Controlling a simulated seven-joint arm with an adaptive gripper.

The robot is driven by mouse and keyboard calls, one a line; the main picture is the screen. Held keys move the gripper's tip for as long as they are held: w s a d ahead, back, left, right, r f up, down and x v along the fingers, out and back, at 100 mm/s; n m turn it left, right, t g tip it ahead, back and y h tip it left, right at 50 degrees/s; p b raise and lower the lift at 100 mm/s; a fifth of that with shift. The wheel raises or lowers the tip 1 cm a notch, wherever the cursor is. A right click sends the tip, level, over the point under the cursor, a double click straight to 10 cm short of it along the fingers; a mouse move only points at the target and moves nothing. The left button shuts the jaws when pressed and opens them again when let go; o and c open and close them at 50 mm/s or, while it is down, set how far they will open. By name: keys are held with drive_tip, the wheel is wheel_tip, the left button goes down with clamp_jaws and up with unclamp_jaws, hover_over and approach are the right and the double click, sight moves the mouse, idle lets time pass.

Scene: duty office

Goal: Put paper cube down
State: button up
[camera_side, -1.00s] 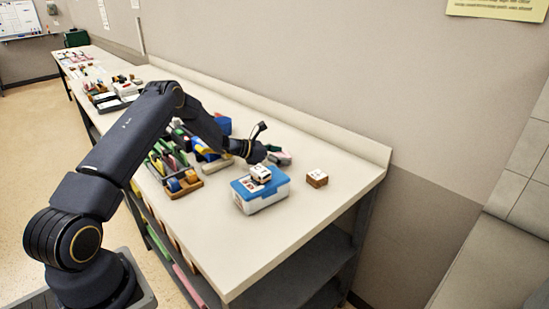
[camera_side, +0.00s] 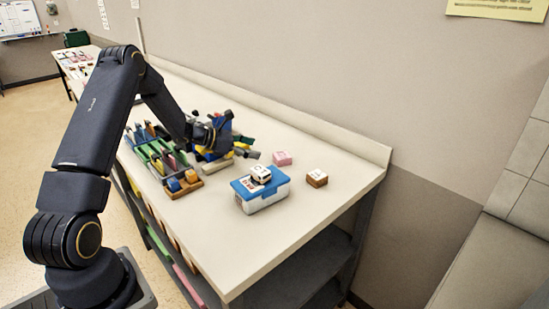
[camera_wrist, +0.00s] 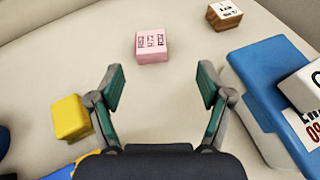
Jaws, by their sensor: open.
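A pink cube (camera_side: 282,158) with dark printing on its top rests on the table, behind the blue-lidded box. It also shows in the wrist view (camera_wrist: 152,46), ahead of the fingertips and apart from them. My gripper (camera_side: 250,153) is left of the pink cube, low over the table. In the wrist view my gripper (camera_wrist: 160,88) is open, with bare table between its green-padded fingers. A white cube with dark marks (camera_side: 260,173) sits on the lid of the box (camera_side: 277,187). A brown and white cube (camera_side: 316,178) stands on the table to the right.
A yellow block (camera_wrist: 71,117) lies close outside the left finger. The box (camera_wrist: 255,70) is close to the right finger. Divided trays of coloured items (camera_side: 165,160) stand left of my gripper. The table's front right (camera_side: 245,255) is clear.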

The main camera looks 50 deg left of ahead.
drive_tip(key=d+r+m+g, duration=0.1)
drive_tip(key=d+r+m, duration=0.1)
drive_tip(key=d, duration=0.1)
drive_tip(key=s+d+r+m+g+h, duration=0.1)
drive_tip(key=d+r+m, duration=0.1)
drive_tip(key=d, duration=0.1)
drive_tip(key=s+d+r+m, duration=0.1)
drive_tip(key=d+r+m, duration=0.1)
drive_tip(key=d+r, duration=0.1)
drive_tip(key=shift+d+g+h, duration=0.1)
drive_tip(key=shift+g+h, duration=0.3)
drive_tip(key=s+d+r+m+g, duration=0.3)
drive_tip(key=s+d+r+m, duration=0.3)
drive_tip(key=s+d+m, duration=0.25)
drive_tip(key=s+d+r+m+y, duration=0.1)
drive_tip(key=s+r+m+y, duration=0.1)
drive_tip(key=s+m, duration=0.6)
drive_tip(key=s+d+r+m+y, duration=0.2)
drive_tip(key=s+m+y, duration=0.3)
drive_tip(key=s, duration=0.8)
drive_tip(key=m, duration=0.3)
drive_tip(key=shift+d+r+g, duration=0.15)
drive_tip(key=shift+r+g, duration=0.25)
